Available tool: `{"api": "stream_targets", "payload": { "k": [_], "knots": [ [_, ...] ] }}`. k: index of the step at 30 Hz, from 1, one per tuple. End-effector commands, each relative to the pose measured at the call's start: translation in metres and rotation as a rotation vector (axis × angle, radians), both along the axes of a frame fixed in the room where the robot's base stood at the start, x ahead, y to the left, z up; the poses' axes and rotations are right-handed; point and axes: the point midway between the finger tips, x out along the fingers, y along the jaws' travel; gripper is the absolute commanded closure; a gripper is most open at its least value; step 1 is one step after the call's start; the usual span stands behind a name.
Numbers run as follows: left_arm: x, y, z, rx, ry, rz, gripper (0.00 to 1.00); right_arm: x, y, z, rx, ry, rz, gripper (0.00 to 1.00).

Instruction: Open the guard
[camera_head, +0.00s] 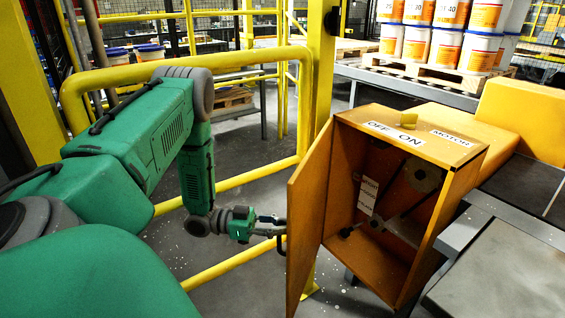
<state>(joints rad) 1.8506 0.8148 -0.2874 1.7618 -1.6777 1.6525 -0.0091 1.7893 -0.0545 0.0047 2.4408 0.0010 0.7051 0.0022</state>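The guard appears to be the orange door (309,215) on the left side of an orange motor box (455,150). The door stands swung out and the box's inside shows, with labels and dark rods in it. A small dark handle (281,244) is on the door's outer face. My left gripper (275,226) is at the door's outer side, close by the handle. Its fingers are small in the picture, and I cannot tell whether they hold the handle. My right gripper is out of view.
A yellow tube rail (190,62) runs behind my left arm, and a yellow post (320,70) stands behind the door. A grey conveyor (500,245) lies to the right of the box. Several white-and-orange pails (440,45) stand on a pallet at the back.

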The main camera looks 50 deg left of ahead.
Motion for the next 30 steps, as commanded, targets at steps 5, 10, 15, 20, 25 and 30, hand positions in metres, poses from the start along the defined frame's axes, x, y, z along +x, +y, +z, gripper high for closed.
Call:
{"api": "stream_targets", "payload": {
  "k": [5, 10, 15, 20, 25, 30],
  "knots": [
    [-0.001, 0.0, -0.001, 0.001, 0.003, -0.001, 0.68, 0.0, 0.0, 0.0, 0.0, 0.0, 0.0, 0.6],
    [0.0, -0.001, 0.0, 0.001, 0.002, -0.001, 0.68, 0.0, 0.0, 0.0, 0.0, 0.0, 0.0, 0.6],
    [0.0, -0.001, 0.005, 0.001, 0.001, -0.002, 0.68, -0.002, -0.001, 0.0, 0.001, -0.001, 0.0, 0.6],
    [0.001, -0.001, 0.026, 0.0, -0.001, -0.002, 0.68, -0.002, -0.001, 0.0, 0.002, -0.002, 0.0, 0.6],
    [0.001, -0.001, 0.057, 0.001, 0.0, -0.002, 0.68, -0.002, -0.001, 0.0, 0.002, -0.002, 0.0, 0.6],
    [0.001, 0.0, 0.083, 0.001, 0.001, -0.002, 0.68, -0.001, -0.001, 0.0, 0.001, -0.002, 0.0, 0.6]
  ]
}}
